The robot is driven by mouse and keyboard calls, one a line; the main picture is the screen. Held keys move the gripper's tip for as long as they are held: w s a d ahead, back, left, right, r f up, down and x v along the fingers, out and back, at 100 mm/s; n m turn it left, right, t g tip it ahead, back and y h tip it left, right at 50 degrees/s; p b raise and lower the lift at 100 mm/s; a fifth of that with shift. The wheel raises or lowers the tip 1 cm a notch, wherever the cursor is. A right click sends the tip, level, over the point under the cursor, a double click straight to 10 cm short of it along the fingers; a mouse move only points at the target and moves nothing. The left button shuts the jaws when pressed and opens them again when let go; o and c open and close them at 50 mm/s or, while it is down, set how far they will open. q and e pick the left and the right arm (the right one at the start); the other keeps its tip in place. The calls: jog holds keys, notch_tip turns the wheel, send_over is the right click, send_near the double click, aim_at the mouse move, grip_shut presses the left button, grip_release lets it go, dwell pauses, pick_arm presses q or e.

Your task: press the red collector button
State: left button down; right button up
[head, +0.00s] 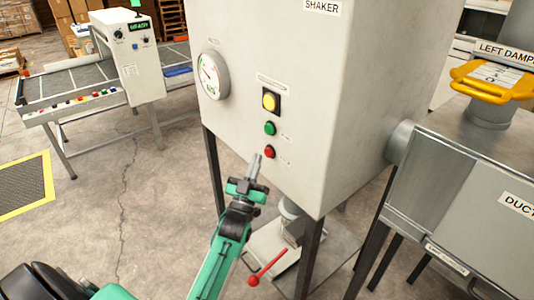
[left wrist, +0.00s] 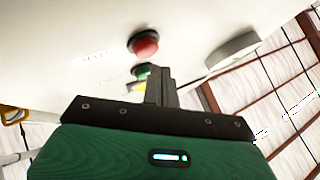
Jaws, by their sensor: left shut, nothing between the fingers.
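The red button (head: 269,152) is the lowest of three on the front of the white shaker cabinet (head: 280,55). A green button (head: 270,128) and a yellow one in a black square frame (head: 271,101) sit above it. My left gripper (head: 256,160) is shut and empty, its fingertips just left of and slightly below the red button in the head view. In the left wrist view, the red button (left wrist: 143,43) shows beyond the shut fingers (left wrist: 160,75), which partly cover the green button (left wrist: 143,71). I cannot tell whether the tips touch the panel. My right gripper is not in view.
A round gauge (head: 213,75) sticks out from the cabinet, left of the buttons. A red-handled lever (head: 268,267) is below it. A grey duct (head: 455,190) with a yellow handle (head: 492,82) stands at right. A conveyor table (head: 75,85) stands at back left. Open floor lies left.

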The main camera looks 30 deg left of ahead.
pick_arm(q)
jog(key=s, duration=0.1)
jog(key=s+a, duration=0.1)
jog(key=s, duration=0.1)
jog(key=s+p, duration=0.1)
jog(key=shift+s+a, duration=0.15)
jog(key=shift+a, duration=0.25)
dwell(0.5)
